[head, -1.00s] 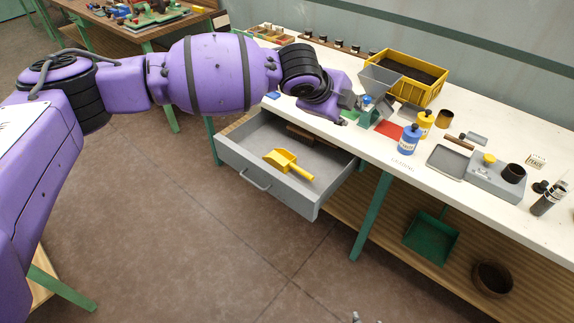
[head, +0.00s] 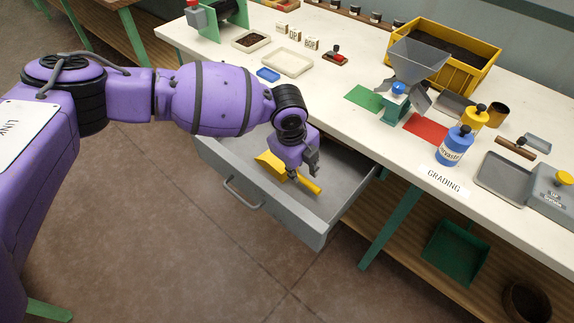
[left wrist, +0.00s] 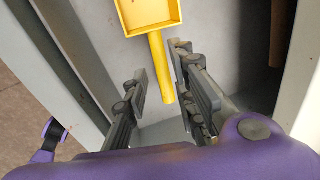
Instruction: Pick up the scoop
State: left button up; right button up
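The yellow scoop (head: 272,166) lies in the open grey drawer (head: 337,207) under the bench top. In the left wrist view the scoop (left wrist: 148,15) has its pan at the top and its handle (left wrist: 162,70) pointing down between my fingers. My left gripper (head: 304,168) is over the drawer at the scoop's handle; part of the scoop is hidden behind it in the head view. The left wrist view shows my left gripper (left wrist: 165,95) open, with gaps between its fingers and the handle. My right gripper is not in view.
The drawer walls stand close around the left gripper. A brown object (left wrist: 279,30) lies in the drawer at right in the wrist view. The bench top (head: 330,100) above carries a grey funnel (head: 416,60), a blue bottle (head: 455,146) and a yellow crate (head: 463,62).

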aim_at(302, 178)
pick_arm(q)
jog(key=shift+s+d+f, duration=0.1)
jog(key=shift+d+f, duration=0.1)
jog(key=shift+f, duration=0.7)
jog(key=f, duration=0.2)
jog(key=w+f, duration=0.1)
jog(key=shift+d+f, duration=0.25)
jog(key=shift+f, duration=0.2)
grip_shut()
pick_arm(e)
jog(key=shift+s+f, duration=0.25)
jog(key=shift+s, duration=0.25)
